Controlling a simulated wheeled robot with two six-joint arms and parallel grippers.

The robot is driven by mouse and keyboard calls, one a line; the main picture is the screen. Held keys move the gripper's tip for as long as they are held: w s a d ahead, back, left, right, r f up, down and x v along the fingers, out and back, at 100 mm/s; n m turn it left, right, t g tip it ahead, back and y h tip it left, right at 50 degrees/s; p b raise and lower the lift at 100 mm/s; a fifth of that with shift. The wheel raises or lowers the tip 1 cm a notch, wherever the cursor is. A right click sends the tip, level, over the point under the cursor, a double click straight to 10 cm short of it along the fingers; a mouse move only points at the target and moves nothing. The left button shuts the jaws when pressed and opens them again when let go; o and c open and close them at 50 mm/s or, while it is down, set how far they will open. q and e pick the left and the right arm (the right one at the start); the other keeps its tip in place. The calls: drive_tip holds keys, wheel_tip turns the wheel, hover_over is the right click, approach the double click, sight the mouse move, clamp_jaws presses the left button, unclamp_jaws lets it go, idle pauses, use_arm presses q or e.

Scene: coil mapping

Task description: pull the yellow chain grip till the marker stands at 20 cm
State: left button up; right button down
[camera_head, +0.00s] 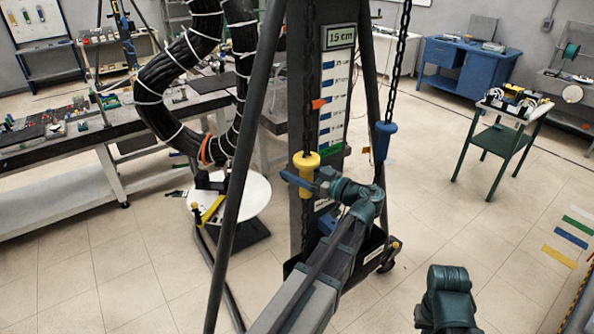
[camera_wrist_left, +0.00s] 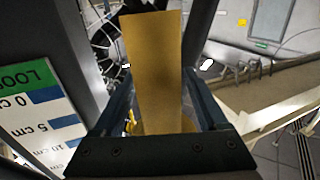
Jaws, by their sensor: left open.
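The yellow chain grip (camera_head: 306,160) hangs from a dark chain in front of the stand's post. My left gripper (camera_head: 301,182) is at its lower body. In the left wrist view the yellow grip (camera_wrist_left: 155,70) stands between the two open fingers (camera_wrist_left: 160,100), with a gap visible at each side. The orange marker (camera_head: 318,103) is at the left edge of the white scale (camera_head: 337,105), near mid-height. The scale's low end also shows in the left wrist view (camera_wrist_left: 35,105).
A blue chain grip (camera_head: 384,140) hangs right of the scale. Thick black cables (camera_head: 165,75) loop at the left above a round white table (camera_head: 250,194). Dark stand legs (camera_head: 246,160) flank the post. A green trolley (camera_head: 500,140) stands right, with open floor before it.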

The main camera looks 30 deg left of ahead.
use_arm(q)
clamp_jaws()
idle(1.4)
